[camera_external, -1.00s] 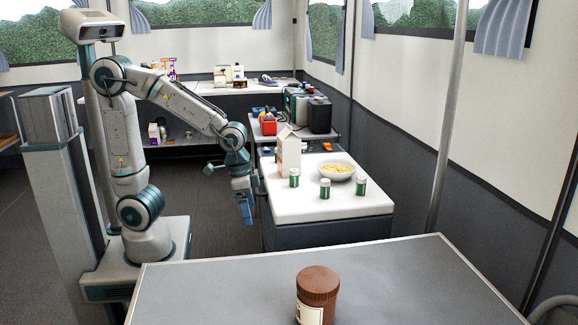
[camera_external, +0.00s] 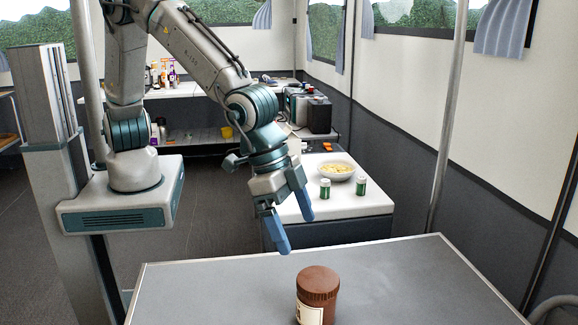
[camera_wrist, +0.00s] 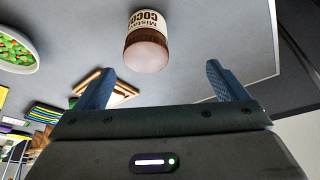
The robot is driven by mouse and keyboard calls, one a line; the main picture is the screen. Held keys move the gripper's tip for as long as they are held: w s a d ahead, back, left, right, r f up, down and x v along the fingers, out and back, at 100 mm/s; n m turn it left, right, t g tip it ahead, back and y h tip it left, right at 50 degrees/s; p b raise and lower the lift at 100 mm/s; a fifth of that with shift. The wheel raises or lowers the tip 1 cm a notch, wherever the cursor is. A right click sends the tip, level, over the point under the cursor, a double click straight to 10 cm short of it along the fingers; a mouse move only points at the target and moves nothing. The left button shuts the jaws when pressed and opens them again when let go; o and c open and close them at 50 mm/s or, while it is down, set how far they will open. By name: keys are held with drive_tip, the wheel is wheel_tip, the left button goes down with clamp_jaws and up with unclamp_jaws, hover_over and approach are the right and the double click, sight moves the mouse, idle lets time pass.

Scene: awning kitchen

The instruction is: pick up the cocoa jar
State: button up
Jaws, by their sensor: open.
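The cocoa jar (camera_external: 317,294) is brown with a ridged brown lid and a cream label. It stands upright on the grey table (camera_external: 216,290) at the bottom of the external view. In the wrist view the jar (camera_wrist: 147,42) shows upside down at the upper middle, its label reading COCOA. My gripper (camera_external: 297,234) is open and empty, with blue fingers pointing down. It is above and behind the jar, apart from it. In the wrist view my gripper's fingers (camera_wrist: 160,85) are spread wide, with the jar beyond the gap between them.
A white counter (camera_external: 345,205) behind the table holds a bowl of yellow food (camera_external: 336,171) and green jars (camera_external: 325,189). In the wrist view, a bowl of green and red pieces (camera_wrist: 14,48) and a wooden frame-like item (camera_wrist: 103,88) lie nearby.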

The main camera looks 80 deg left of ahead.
sight(313, 274)
drive_tip(key=x, duration=0.2)
drive_tip(key=d+x, duration=0.1)
drive_tip(key=x, duration=0.2)
drive_tip(key=d+x, duration=0.1)
drive_tip(key=x, duration=0.2)
drive_tip(key=shift+s+f+p, duration=0.1)
drive_tip(key=shift+s+p, duration=0.05)
drive_tip(key=shift+p, duration=0.15)
drive_tip(key=shift+d+p+x, duration=0.2)
drive_tip(key=shift+p+x, duration=0.05)
drive_tip(key=shift+x, duration=1)
drive_tip(key=shift+d+p+x, duration=0.2)
drive_tip(key=shift+x, duration=1.05)
drive_tip(key=c, duration=1.3)
